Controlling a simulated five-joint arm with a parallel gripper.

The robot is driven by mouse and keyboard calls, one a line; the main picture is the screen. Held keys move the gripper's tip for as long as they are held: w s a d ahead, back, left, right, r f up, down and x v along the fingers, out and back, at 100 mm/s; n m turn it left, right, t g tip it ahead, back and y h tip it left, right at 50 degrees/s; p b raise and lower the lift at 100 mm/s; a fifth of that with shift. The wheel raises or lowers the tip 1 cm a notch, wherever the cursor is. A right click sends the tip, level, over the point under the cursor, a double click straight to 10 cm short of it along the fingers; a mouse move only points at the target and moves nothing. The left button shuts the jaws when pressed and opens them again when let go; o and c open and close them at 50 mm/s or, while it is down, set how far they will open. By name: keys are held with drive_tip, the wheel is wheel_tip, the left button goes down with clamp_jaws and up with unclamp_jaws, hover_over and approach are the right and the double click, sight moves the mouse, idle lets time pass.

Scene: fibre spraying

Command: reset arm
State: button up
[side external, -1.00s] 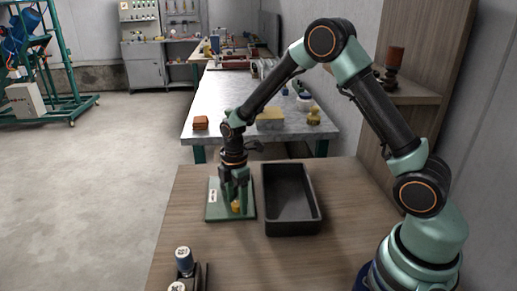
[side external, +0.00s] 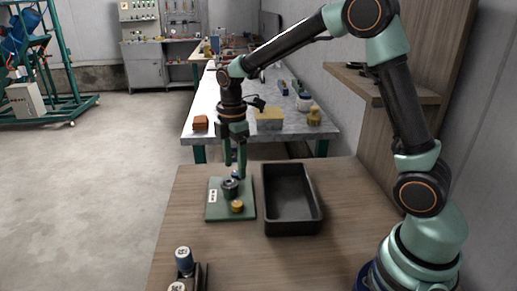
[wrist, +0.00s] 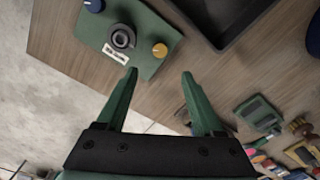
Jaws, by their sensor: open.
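My gripper (side external: 235,165) is open and empty, raised above the green plate (side external: 214,210) on the wooden table. In the wrist view the two green fingers of my gripper (wrist: 158,73) are spread apart. The green plate (wrist: 146,22) carries a dark ring-shaped fitting (wrist: 122,38), a yellow knob (wrist: 160,50) and a blue knob (wrist: 94,5), with a white label on it. In the side view the yellow knob (side external: 237,206) is at the plate's front and the dark fitting (side external: 230,188) is behind it. The fingers appear clear of these parts.
A black empty-looking tray (side external: 292,226) stands right of the plate. A holder with blue-and-white capped cylinders (side external: 184,256) is at the table's front. A grey workbench (side external: 205,105) with several items stands behind. A wooden shelf (side external: 415,95) is at the right.

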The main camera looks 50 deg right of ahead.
drive_tip(key=s+r+m+t, duration=0.5)
drive_tip(key=s+r+m, duration=0.5)
drive_tip(key=s+m, duration=0.5)
drive_tip(key=shift+r+t, duration=0.25)
drive_tip(key=shift+t, duration=0.05)
